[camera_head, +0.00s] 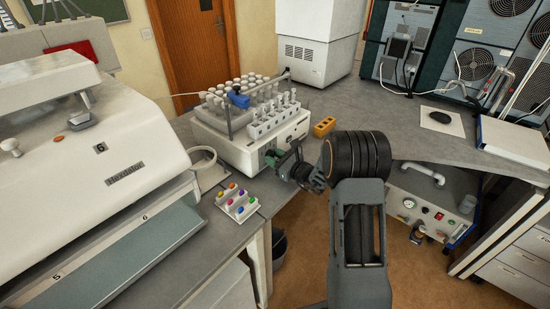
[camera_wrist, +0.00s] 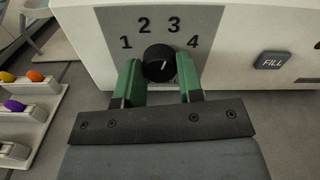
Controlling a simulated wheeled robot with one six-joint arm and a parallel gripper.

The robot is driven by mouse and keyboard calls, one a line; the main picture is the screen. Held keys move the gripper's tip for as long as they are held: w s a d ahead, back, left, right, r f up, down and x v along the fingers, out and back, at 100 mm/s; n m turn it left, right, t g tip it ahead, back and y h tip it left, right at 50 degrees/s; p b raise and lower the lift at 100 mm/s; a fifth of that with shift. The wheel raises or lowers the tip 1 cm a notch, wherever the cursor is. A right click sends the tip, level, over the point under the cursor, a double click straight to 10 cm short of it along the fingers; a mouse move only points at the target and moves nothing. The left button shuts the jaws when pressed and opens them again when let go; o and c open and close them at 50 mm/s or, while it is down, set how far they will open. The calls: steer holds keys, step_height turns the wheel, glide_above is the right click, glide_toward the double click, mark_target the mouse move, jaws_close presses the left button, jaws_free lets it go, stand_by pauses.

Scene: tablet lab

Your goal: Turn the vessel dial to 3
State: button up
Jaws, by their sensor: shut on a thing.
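In the head view my gripper (camera_head: 273,158) reaches the machine's front, and the dial is hidden there.
A FILL button (camera_wrist: 273,61) is to the right of the dial. A white rack of coloured pieces (camera_head: 238,204) stands on the bench left of my gripper. Racks of vials stand on top of the machine.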

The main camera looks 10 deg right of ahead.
steer(key=o, duration=0.9)
steer(key=b+v, duration=0.2)
steer(key=v, duration=1.1)
steer(key=shift+s+d, duration=0.25)
steer(key=shift+s, duration=0.05)
